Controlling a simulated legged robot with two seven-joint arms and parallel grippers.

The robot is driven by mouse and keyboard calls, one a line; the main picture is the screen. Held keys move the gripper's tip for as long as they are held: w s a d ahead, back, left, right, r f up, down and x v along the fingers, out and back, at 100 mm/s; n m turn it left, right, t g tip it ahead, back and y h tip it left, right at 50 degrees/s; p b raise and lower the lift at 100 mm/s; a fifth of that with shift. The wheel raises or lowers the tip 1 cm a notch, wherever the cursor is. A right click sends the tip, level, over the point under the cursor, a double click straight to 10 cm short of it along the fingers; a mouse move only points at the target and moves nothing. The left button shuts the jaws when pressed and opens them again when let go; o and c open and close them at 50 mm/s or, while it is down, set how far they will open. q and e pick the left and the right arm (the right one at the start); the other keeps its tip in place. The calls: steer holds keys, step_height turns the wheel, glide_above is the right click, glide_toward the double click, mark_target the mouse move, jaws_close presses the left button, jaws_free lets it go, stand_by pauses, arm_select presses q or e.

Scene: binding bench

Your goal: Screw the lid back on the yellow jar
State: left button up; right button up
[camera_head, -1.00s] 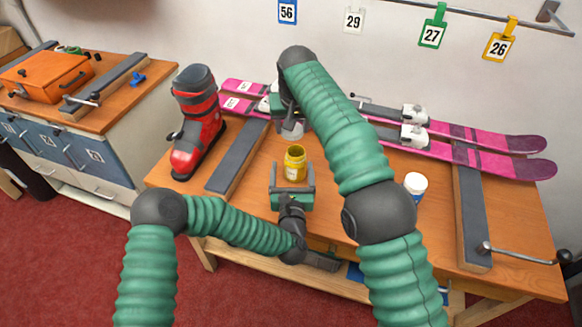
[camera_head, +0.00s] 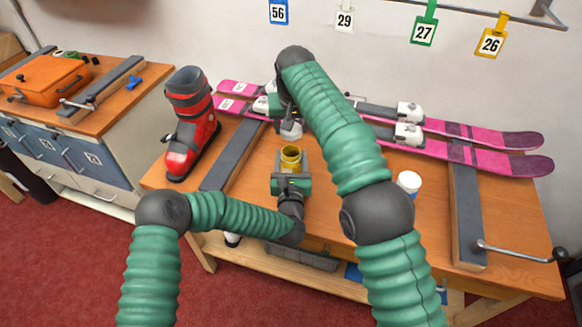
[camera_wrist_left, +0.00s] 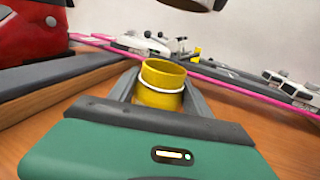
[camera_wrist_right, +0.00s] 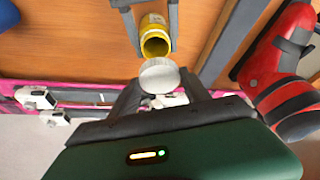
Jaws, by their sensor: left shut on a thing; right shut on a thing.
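The yellow jar (camera_head: 291,159) stands upright and open-topped on the bench. My left gripper (camera_head: 291,172) is shut around its body. The left wrist view shows the jar's open mouth and a pale ring below the rim (camera_wrist_left: 162,82). My right gripper (camera_wrist_right: 159,84) is shut on a round, pale grey lid (camera_wrist_right: 159,75), held above the jar and apart from it.
A white-capped jar (camera_head: 408,183) stands right of my right arm. Pink skis (camera_head: 480,150) lie along the back of the bench. A red ski boot (camera_head: 192,125) stands at the left. Dark padded bars (camera_head: 465,215) cross the bench on both sides.

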mark_target(289, 140)
arm_select(q)
steer(key=shift+a, duration=0.5)
jaws_close()
arm_select(e)
steer(key=shift+a, duration=0.55)
arm_select(q)
steer(key=shift+d, duration=0.25)
arm_select(e)
steer(key=f, duration=0.4)
steer(key=shift+s+d, duration=0.15)
steer(key=shift+d, duration=0.15)
arm_select(q)
steer(key=shift+a, duration=0.1)
arm_select(e)
steer(key=shift+a+f, duration=0.1)
steer(key=shift+f, duration=0.25)
steer(key=shift+f, duration=0.95)
steer(key=shift+f, duration=0.55)
